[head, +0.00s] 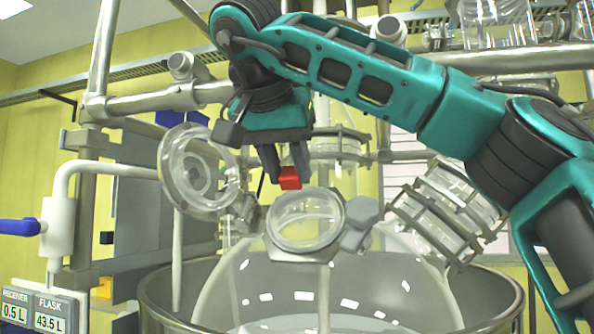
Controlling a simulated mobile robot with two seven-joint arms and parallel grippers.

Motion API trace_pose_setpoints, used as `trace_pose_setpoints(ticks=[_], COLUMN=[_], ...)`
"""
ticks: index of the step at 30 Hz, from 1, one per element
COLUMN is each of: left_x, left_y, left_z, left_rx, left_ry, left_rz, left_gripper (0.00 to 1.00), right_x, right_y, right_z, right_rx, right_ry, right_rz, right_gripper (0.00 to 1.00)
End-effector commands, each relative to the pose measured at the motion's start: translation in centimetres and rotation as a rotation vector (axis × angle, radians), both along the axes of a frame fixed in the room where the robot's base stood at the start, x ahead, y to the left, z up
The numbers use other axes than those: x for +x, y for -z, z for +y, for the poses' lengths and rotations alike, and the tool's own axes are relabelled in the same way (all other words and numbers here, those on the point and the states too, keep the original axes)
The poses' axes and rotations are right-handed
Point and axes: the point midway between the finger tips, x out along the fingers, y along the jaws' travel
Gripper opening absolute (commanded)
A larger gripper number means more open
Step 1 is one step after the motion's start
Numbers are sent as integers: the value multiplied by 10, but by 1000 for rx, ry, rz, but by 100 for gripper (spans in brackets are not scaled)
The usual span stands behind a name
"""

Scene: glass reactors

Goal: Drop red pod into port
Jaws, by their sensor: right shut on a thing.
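The red pod (289,178) is a small red block held at the tips of my right gripper (287,170). The gripper points down and is shut on the pod. The open round glass port (306,220) with a metal rim is just below and slightly right of the pod. A gap shows between the pod and the port's rim. A round glass lid (196,172) stands swung open to the left of the port. My left gripper is not in view.
A clamped glass neck (436,222) stands right of the port, and metal pipes cross above. The large glass flask (400,275) sits inside a steel vessel (500,315) below. A display panel (45,312) and a blue-handled valve (22,227) are at the left.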

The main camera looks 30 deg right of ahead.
Motion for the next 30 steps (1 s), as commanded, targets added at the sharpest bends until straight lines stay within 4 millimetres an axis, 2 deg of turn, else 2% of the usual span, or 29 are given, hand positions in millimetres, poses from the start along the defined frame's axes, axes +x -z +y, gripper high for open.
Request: trace_pose_setpoints(ticks=[11, 30], left_x=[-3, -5], left_y=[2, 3], left_z=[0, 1], left_rx=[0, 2], left_ry=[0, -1], left_rz=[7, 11], left_gripper=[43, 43], right_x=[3, 21], right_y=[3, 28], right_z=[-2, -24], right_rx=[-12, -10], right_ry=[-1, -1], right_rz=[-9, -8], right_gripper=[2, 2])
